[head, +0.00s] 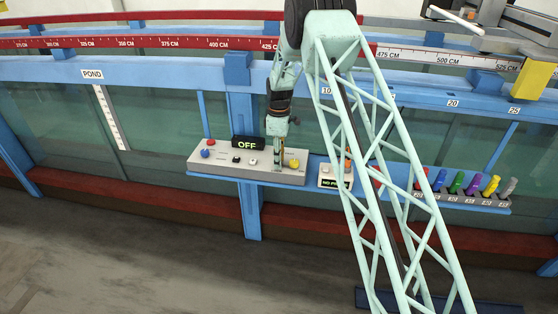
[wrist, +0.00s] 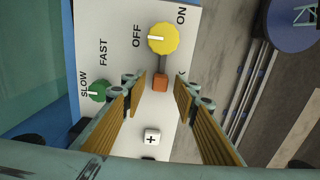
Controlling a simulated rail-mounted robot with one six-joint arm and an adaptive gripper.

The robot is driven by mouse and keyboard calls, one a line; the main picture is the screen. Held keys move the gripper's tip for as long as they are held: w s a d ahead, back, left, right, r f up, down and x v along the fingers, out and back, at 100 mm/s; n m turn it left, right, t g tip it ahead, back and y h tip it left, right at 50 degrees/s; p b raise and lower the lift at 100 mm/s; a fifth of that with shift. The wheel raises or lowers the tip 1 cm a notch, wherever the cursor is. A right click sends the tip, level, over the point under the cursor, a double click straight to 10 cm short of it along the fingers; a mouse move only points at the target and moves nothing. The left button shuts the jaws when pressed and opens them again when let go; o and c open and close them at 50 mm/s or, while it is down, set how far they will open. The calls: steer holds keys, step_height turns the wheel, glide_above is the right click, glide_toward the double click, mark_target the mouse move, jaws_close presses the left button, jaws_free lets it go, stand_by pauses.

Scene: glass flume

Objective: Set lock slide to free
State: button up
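A small orange block (wrist: 160,81) sits at the lower end of a short grey slot below the yellow knob in the wrist view. It looks like the lock slide, but I can read no lock or free label. My gripper (head: 279,165) is over the right part of the grey control panel (head: 225,162). In the wrist view its two fingers are open, one on each side of the orange block, with a gap to both. Whether the tips are level with the block or above it, I cannot tell. In the head view the gripper hides the block.
The yellow knob (wrist: 163,38), marked OFF and ON, is close above the block. A green SLOW/FAST knob (wrist: 97,91) is to the left, a white plus button (wrist: 152,136) below. The display (head: 248,143) reads OFF. A small box (head: 335,181) stands right of the panel.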

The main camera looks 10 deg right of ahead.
jaws_close()
steer(key=shift+w+a+b, duration=0.2)
steer(key=shift+w+a, duration=0.05)
steer(key=shift+a, duration=0.3)
steer(key=shift+w+a+b, duration=0.2)
steer(key=shift+a, duration=0.35)
jaws_free()
steer(key=shift+a, duration=0.1)
steer(key=shift+r, duration=0.2)
